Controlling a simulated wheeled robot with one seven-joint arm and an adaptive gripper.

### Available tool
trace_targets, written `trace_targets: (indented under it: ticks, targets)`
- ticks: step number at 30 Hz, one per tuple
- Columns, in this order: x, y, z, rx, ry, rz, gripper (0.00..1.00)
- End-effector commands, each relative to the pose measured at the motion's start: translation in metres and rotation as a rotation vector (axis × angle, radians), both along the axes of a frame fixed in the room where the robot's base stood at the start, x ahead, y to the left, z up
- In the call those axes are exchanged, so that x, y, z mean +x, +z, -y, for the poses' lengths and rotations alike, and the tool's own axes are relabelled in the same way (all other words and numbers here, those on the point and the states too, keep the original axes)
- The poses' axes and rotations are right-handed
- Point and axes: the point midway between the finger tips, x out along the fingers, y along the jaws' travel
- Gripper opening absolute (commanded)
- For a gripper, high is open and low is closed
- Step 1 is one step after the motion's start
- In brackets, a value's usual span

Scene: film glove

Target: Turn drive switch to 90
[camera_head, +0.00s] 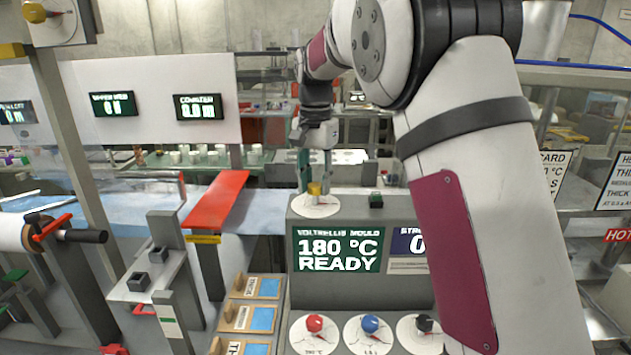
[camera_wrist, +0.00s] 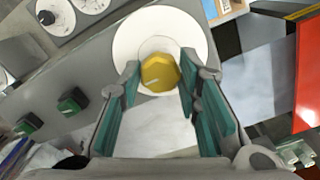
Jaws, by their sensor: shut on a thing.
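A yellow knob (camera_head: 315,189) stands on a round white dial plate (camera_head: 314,207) on top of the grey mould control box (camera_head: 356,216). It looks like the drive switch, but no label for it is legible. My gripper (camera_head: 315,176) reaches down on it from above with green-padded fingers. In the wrist view, the fingers of my gripper (camera_wrist: 159,84) sit on either side of the yellow knob (camera_wrist: 160,72), shut on it. A short pale mark on the knob points to the lower left there. The dial's markings are not legible.
A green button (camera_head: 376,200) sits right of the knob. The box front shows "180 °C READY" (camera_head: 339,250). Below are red (camera_head: 315,323), blue (camera_head: 370,324) and black (camera_head: 424,323) knobs. A red sloping plate (camera_head: 216,200) stands to the left.

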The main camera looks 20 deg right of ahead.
Motion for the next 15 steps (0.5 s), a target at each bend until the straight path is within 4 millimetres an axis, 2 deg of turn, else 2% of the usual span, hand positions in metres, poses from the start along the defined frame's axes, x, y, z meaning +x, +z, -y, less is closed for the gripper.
trace_targets:
  ticks: [6, 7, 9, 15]
  targets:
    - [0.0004, 0.0007, 0.0002, 0.001, -0.001, 0.002, 0.03]
    - [0.0004, 0.0007, 0.0001, 0.001, -0.001, 0.002, 0.37]
    - [0.0003, 0.0007, 0.0001, 0.001, -0.001, 0.002, 0.51]
    - [0.0001, 0.0003, 0.0001, 0.001, 0.000, 0.001, 0.51]
